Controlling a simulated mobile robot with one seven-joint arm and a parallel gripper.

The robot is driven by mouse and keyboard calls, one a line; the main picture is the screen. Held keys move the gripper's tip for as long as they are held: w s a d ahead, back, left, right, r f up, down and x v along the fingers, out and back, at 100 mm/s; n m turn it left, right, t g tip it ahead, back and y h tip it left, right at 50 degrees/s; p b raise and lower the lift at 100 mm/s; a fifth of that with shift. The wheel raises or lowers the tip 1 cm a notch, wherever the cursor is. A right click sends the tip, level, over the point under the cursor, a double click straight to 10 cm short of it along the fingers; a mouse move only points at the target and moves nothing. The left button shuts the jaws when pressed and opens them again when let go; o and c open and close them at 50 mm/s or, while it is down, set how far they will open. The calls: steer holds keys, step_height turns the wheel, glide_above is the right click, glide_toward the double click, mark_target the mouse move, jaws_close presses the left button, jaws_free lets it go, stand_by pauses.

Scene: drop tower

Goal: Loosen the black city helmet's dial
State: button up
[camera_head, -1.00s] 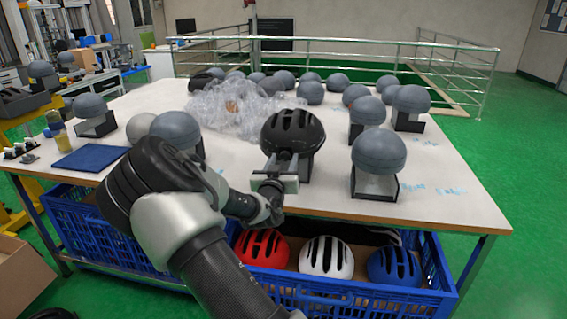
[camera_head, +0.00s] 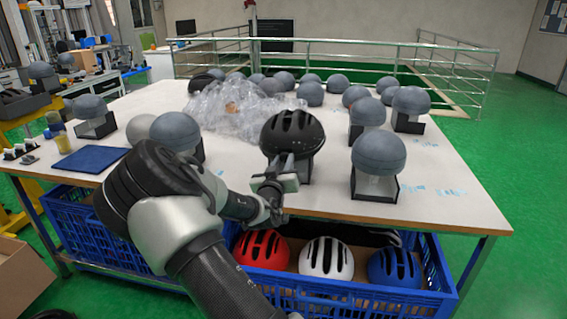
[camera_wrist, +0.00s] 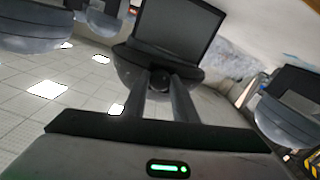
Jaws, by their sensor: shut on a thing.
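The black city helmet (camera_head: 292,131) sits on a headform stand near the table's front edge, its vents facing up. My gripper (camera_head: 287,162) reaches the helmet's near lower side from the front. In the wrist view, which is turned well over, the small round black dial (camera_wrist: 160,81) lies between the two fingertips. My gripper (camera_wrist: 161,88) is shut on the dial there. The helmet's dark shell (camera_wrist: 130,72) shows around it. In the head view the fingers and wrist hide the dial.
Grey headforms on stands (camera_head: 378,154) are close by on the right, others (camera_head: 177,131) on the left. Crumpled clear wrap (camera_head: 225,103) lies behind. A blue crate (camera_head: 437,265) with red, white and blue helmets is below the table edge. A blue mat (camera_head: 90,159) lies left.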

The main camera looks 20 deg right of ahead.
steer(key=shift+n, duration=2)
steer(key=o, duration=1.1)
steer(key=shift+s, duration=0.1)
steer(key=p+v, duration=0.2)
steer(key=v, duration=1.5)
steer(key=shift+a+p, duration=0.25)
steer(key=shift+p, duration=0.1)
